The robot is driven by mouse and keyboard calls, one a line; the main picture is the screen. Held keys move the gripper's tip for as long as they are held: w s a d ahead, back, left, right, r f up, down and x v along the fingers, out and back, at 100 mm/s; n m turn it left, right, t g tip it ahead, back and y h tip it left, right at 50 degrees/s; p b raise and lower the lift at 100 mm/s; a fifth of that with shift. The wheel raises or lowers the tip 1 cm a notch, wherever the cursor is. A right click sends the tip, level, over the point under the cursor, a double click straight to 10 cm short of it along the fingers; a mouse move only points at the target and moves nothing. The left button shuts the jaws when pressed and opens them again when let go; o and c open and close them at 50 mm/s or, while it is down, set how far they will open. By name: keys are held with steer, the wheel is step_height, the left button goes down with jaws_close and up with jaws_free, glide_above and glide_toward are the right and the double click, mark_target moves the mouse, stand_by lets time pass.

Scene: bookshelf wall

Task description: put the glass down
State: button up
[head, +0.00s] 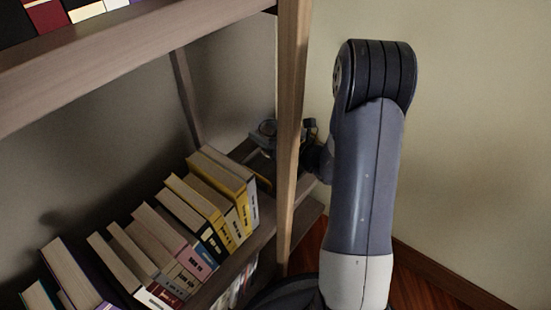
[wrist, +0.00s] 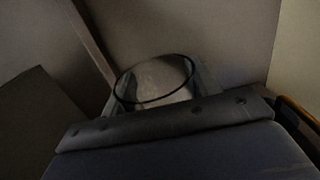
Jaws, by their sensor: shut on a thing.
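The glass (wrist: 153,82) shows in the wrist view as a clear vessel with a dark round rim, close in front of the camera. My gripper (wrist: 158,88) is shut on it, with a finger on either side. In the head view my gripper (head: 266,134) is at the right end of the book shelf, partly hidden behind the wooden post. The glass is too small and dark there to make out clearly. Whether its base touches the shelf board is hidden.
A wooden post (head: 291,130) stands between the camera and my gripper. Several books (head: 222,185) lean in a row on the shelf, left of my gripper. An upper shelf board (head: 120,55) runs above. A plain wall (head: 470,130) is at the right.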

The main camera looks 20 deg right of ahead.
steer(key=shift+w+a+f+y+b, duration=0.2)
steer(key=shift+w+f+y+b, duration=0.1)
steer(key=shift+w+b, duration=0.3)
steer(key=shift+f+b, duration=0.35)
steer(key=b, duration=0.4)
glide_above(266, 169)
step_height(266, 169, down, 9)
steer(key=shift+r, duration=0.1)
steer(key=shift+f, duration=0.35)
steer(key=o, duration=1.1)
steer(key=shift+r, duration=0.1)
